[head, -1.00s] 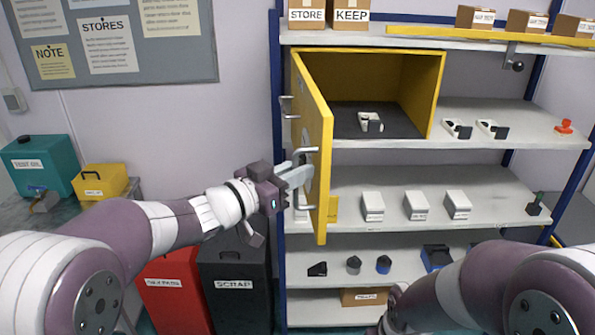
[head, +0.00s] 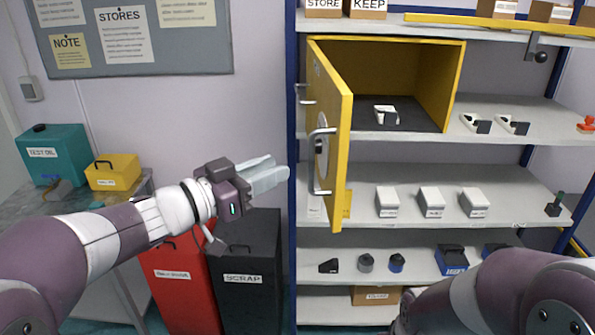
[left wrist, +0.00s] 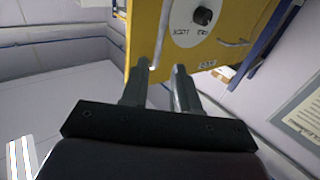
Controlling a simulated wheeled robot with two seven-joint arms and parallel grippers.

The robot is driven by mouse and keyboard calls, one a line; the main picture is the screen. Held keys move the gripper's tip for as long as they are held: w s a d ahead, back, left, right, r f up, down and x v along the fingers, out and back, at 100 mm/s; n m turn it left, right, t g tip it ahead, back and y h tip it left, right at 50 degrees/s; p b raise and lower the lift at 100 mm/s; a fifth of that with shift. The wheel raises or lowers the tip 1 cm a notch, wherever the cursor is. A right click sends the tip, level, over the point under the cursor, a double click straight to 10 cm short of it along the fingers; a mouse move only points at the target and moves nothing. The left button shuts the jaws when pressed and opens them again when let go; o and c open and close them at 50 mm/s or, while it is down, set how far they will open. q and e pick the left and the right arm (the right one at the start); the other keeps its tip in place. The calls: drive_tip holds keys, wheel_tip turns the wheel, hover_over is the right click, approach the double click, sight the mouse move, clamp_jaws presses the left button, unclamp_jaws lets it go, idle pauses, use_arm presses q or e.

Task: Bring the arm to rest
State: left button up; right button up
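My left arm reaches in from the left in the head view. Its gripper (head: 272,174) is empty, left of the open yellow cabinet door (head: 341,150) and apart from its handle (head: 317,162). In the left wrist view the two fingers (left wrist: 161,68) stand apart with a gap between them, and the yellow door (left wrist: 180,40) with its black knob (left wrist: 203,16) shows beyond them. My right arm (head: 520,295) lies across the lower right of the head view. Its gripper does not show.
The cabinet (head: 447,90) stands on the shelf rack, with a white and black item (head: 386,115) inside. White boxes (head: 431,202) line the shelf below. A red bin (head: 180,285) and a black SCRAP bin (head: 248,275) stand under my left gripper. A teal box (head: 55,155) sits at left.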

use_arm(q)
drive_tip(key=v, duration=0.3)
use_arm(e)
drive_tip(key=shift+d+f, duration=0.1)
drive_tip(key=shift+f, duration=0.5)
use_arm(q)
drive_tip(key=w+a+f+n+t+y+b, duration=0.1)
drive_tip(key=w+a+f+n+y, duration=0.15)
drive_tip(key=a+f+y, duration=0.4)
drive_tip(key=w+a+f+n+t+y+b, duration=0.1)
drive_tip(key=a+f+n+y, duration=0.3)
drive_tip(key=a+f+y, duration=0.3)
drive_tip(key=s+a+f+n+g+y+b, duration=0.25)
drive_tip(key=s+f+g, duration=0.5)
drive_tip(key=f, duration=0.75)
drive_tip(key=s+d+f+n+g+h+b, duration=0.1)
drive_tip(key=s+d+f+g+b, duration=0.2)
drive_tip(key=s+f, duration=0.7)
drive_tip(key=s+g+b, duration=0.1)
drive_tip(key=s, duration=0.1)
drive_tip(key=shift+s+d+f+h, duration=0.15)
drive_tip(key=shift+s+d+h, duration=0.05)
drive_tip(key=shift+s+h, duration=0.1)
use_arm(e)
wheel_tip(320, 180, down, 8)
drive_tip(key=shift+f, duration=0.15)
